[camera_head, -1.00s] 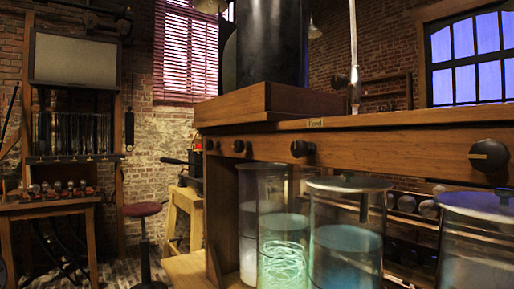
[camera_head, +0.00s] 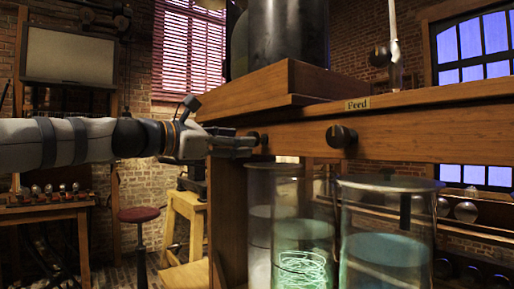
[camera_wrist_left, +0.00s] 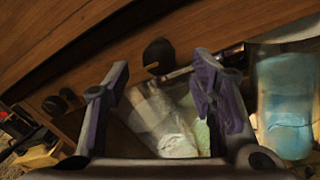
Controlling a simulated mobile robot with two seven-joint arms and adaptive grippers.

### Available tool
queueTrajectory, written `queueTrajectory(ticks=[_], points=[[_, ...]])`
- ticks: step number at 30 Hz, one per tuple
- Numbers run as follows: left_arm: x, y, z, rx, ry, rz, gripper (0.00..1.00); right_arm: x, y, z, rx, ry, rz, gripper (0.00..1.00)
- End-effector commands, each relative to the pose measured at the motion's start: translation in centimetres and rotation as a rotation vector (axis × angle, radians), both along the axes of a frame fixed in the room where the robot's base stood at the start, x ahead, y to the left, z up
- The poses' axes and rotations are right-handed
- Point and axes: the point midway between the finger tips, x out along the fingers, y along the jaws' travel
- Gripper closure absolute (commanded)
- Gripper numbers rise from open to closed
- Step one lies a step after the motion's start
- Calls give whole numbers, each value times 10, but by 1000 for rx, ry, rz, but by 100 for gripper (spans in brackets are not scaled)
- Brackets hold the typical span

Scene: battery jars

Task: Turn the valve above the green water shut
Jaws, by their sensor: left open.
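Dark round valve knobs sit along the front of a wooden beam. One knob (camera_head: 258,137) is by my left fingertips in the head view, and a larger one (camera_head: 341,136) is farther right. The green water (camera_head: 303,262) glows in a glass jar below, with pale coils in it. My left gripper (camera_head: 243,145) points right along the beam, and its fingers partly cover the nearer knob. In the left wrist view its two fingers (camera_wrist_left: 162,65) stand apart and empty, with a dark knob (camera_wrist_left: 155,50) beyond the gap. I cannot tell contact. My right gripper is not in view.
A jar of blue water (camera_head: 385,255) stands right of the green one, and a whitish jar (camera_head: 259,240) stands to its left. A "Feed" label (camera_head: 357,104) is on the beam edge. A red stool (camera_head: 139,214) is at the left.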

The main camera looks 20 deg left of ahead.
Motion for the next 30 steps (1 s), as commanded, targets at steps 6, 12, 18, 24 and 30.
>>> queueTrajectory(ticks=[6, 12, 18, 24, 30], points=[[37, -24, -2, 3, 1, 2, 49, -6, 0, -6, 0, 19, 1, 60], [45, -31, 1, 2, -2, 1, 49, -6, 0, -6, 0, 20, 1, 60], [45, -31, 1, 3, -3, 1, 52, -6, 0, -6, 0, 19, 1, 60], [45, -30, 1, 3, -3, 1, 97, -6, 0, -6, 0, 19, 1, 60], [45, -30, 1, 7, -6, 2, 98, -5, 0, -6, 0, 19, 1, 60]])
